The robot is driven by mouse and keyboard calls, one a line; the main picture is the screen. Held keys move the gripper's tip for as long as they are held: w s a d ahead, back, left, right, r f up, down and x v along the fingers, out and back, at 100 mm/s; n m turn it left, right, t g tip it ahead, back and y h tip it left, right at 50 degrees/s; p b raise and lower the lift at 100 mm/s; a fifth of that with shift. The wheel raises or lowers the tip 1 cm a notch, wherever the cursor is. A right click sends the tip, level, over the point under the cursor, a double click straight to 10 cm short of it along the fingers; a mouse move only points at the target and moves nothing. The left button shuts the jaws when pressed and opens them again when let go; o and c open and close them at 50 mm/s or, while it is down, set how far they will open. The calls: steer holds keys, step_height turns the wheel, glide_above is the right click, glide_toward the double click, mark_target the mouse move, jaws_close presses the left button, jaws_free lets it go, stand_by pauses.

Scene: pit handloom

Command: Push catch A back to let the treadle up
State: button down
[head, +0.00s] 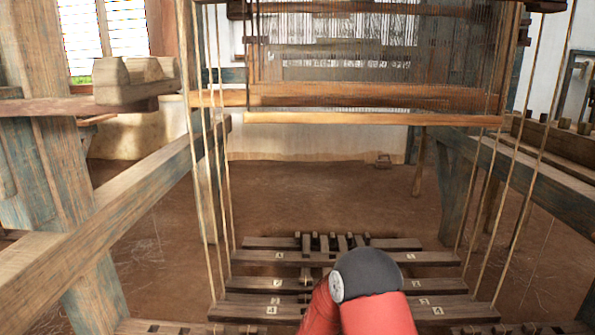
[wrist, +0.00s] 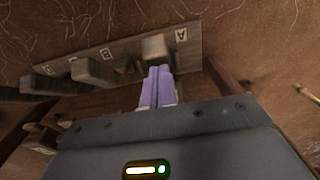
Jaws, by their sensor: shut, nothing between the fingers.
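In the wrist view, a wooden board carries letter labels, with the white label A (wrist: 181,34) near its right end. A pale wooden block, catch A (wrist: 155,46), stands out from the board beside that label. My gripper (wrist: 160,70) has purple fingers, closed together and empty. Their tips are just below catch A in the picture; I cannot tell whether they touch it. In the head view, my red and dark arm covers the gripper and part of the treadle area. Which treadle belongs to catch A cannot be told.
More wooden catches (wrist: 95,72) stand to the left along the labelled board. In the head view, the labelled wooden bars (head: 262,285) hang on cords low in the loom. Thick side beams (head: 130,195) flank the space. The earth floor (head: 310,195) behind is open.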

steer(key=shift+f, duration=0.4)
steer(key=shift+s+f+b, duration=0.45)
steer(key=shift+f+b, duration=0.2)
steer(key=shift+b, duration=0.1)
steer(key=shift+s+f+b, duration=0.45)
steer(key=shift+f+b, duration=0.2)
steer(key=shift+b, duration=0.1)
steer(key=shift+r, duration=0.15)
steer(key=shift+s+r+p, duration=0.25)
steer(key=shift+r+p, duration=0.35)
steer(key=shift+r, duration=0.35)
steer(key=shift+s+r+p, duration=0.25)
steer(key=shift+r+p, duration=0.35)
steer(key=shift+r, duration=0.4)
steer(key=shift+s+r+p, duration=0.25)
steer(key=shift+r+p, duration=0.35)
steer(key=shift+r, duration=0.35)
